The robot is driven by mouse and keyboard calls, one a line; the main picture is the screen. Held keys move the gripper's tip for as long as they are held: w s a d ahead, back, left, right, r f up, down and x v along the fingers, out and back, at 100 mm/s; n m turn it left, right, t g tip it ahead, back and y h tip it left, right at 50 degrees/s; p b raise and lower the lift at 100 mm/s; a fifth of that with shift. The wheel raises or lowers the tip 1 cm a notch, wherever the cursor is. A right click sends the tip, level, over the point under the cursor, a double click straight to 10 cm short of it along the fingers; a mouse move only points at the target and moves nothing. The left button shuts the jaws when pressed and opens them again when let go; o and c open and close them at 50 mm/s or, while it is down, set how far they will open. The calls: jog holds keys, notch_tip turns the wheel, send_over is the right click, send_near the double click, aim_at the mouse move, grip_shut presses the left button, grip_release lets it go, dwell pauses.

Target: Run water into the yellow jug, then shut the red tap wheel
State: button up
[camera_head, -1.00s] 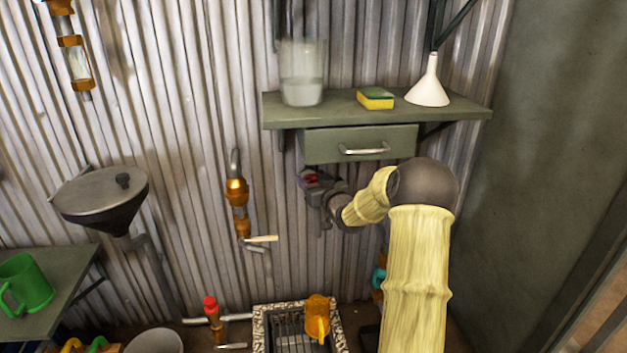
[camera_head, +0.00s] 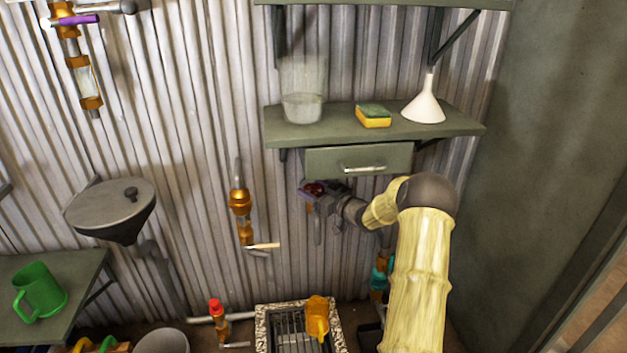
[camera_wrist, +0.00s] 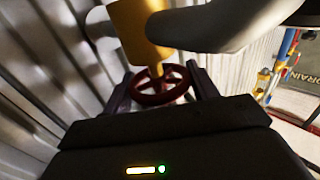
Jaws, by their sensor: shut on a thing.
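The red tap wheel (camera_wrist: 160,86) is between the two fingers of my gripper (camera_wrist: 163,80) in the wrist view, with a yellow valve body (camera_wrist: 138,30) just beyond it. My gripper is shut on the wheel. In the head view my gripper (camera_head: 312,192) is at the corrugated wall, below the drawer's left end, and the wheel shows there as a small red patch. The yellow jug (camera_head: 317,318) stands on the drain grate (camera_head: 262,330) at the bottom centre, below my gripper. Its inside and any water flow cannot be made out.
A shelf (camera_head: 340,126) with a clear container (camera_head: 303,105), sponge (camera_head: 373,117) and funnel (camera_head: 424,105) is above my gripper, with a drawer (camera_head: 330,161) under it. A brass pipe fitting (camera_head: 241,203) is to the left.

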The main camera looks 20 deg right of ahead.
jog(key=n+g+y+p, duration=0.1)
jog(key=y, duration=0.1)
jog(key=n+g+y+p, duration=0.1)
jog(key=n+y, duration=0.1)
jog(key=shift+d+n+g+y+p, duration=0.1)
jog(key=shift+n+g+y+p, duration=0.2)
jog(key=shift+g+y+p, duration=0.1)
jog(key=shift+f+n+g+y, duration=0.15)
jog(key=shift+n+g+y, duration=1.15)
jog(key=shift+g+y, duration=0.15)
jog(key=shift+n+g+y+b, duration=0.25)
jog(key=shift+n+g+b, duration=0.1)
jog(key=shift+g, duration=0.1)
jog(key=o, duration=1)
jog(key=p+v, duration=0.1)
jog(key=v, duration=1.6)
jog(key=shift+s+d, duration=0.15)
jog(key=shift+s, duration=0.05)
